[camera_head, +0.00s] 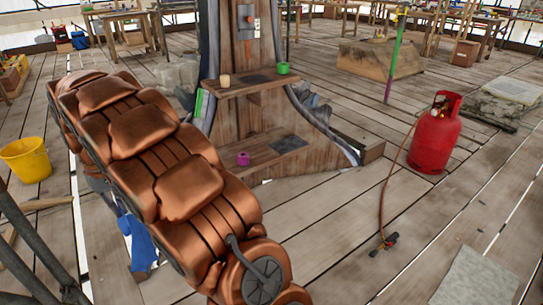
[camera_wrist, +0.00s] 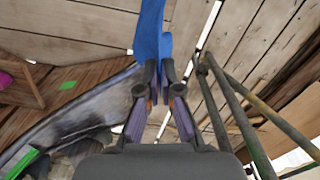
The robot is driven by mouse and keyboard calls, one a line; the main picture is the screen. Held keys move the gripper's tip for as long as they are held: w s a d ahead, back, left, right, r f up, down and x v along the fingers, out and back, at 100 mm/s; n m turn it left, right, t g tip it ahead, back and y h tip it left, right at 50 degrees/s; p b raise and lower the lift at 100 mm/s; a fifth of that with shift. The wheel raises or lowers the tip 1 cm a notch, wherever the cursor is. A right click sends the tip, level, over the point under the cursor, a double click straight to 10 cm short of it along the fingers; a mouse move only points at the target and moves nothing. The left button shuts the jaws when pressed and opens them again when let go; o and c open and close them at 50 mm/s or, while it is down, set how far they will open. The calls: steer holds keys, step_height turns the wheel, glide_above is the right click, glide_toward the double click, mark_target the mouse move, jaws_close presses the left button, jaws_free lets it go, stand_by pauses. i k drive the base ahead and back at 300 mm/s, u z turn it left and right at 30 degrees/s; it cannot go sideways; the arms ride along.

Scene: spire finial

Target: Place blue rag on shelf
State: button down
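The blue rag (camera_head: 140,243) hangs at the left in the head view, partly behind my copper-coloured arm. In the wrist view the blue rag (camera_wrist: 151,28) is pinched between the fingertips of my gripper (camera_wrist: 159,72), which is shut on it. The head view hides the gripper behind the arm. A wooden spire stand in the middle has an upper shelf (camera_head: 232,91) and a lower shelf (camera_head: 262,155). The rag is apart from both shelves, to their left and nearer the camera.
A cream cup (camera_head: 225,81) and green cup (camera_head: 283,68) stand on the upper shelf, a magenta cup (camera_head: 243,159) on the lower. A yellow bucket (camera_head: 25,160) stands left. A red gas cylinder (camera_head: 435,135) with hose stands right. Metal poles (camera_wrist: 235,110) are close right of my gripper.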

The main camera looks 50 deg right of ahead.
mark_target(261, 155)
steer(key=z, duration=0.95)
steer(key=i, duration=1.55)
steer(key=z, duration=0.15)
